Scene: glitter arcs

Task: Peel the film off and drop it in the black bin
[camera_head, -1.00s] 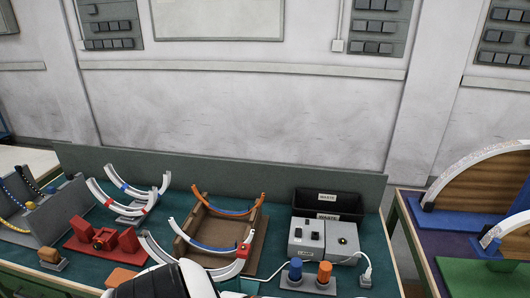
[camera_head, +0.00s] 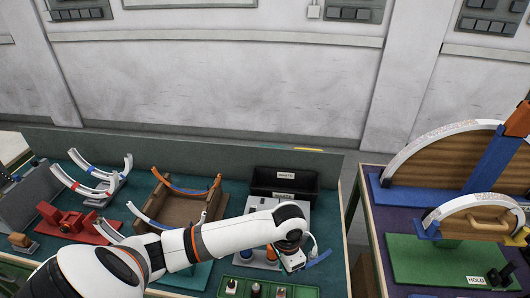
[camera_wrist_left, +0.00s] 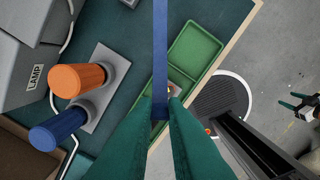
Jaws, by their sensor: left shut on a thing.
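My left gripper (camera_wrist_left: 165,98) is shut on a long thin blue strip of film (camera_wrist_left: 160,55), which stands out beyond both fingers in the left wrist view. In the head view the film (camera_head: 318,258) shows just right of my left gripper (camera_head: 294,260), low in front of the grey lamp box. The black bin (camera_head: 285,180), labelled WASTE, stands behind that box, apart from the film. My right gripper (camera_wrist_left: 294,101) shows small at the right of the left wrist view, over the floor, its fingers apart.
Orange (camera_wrist_left: 78,79) and blue (camera_wrist_left: 52,130) knobs stand on a grey plate near the gripper. A green compartment tray (camera_head: 268,287) lies at the bench front. Arcs in a brown cradle (camera_head: 178,208) stand left; a second table with arcs (camera_head: 455,158) stands right.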

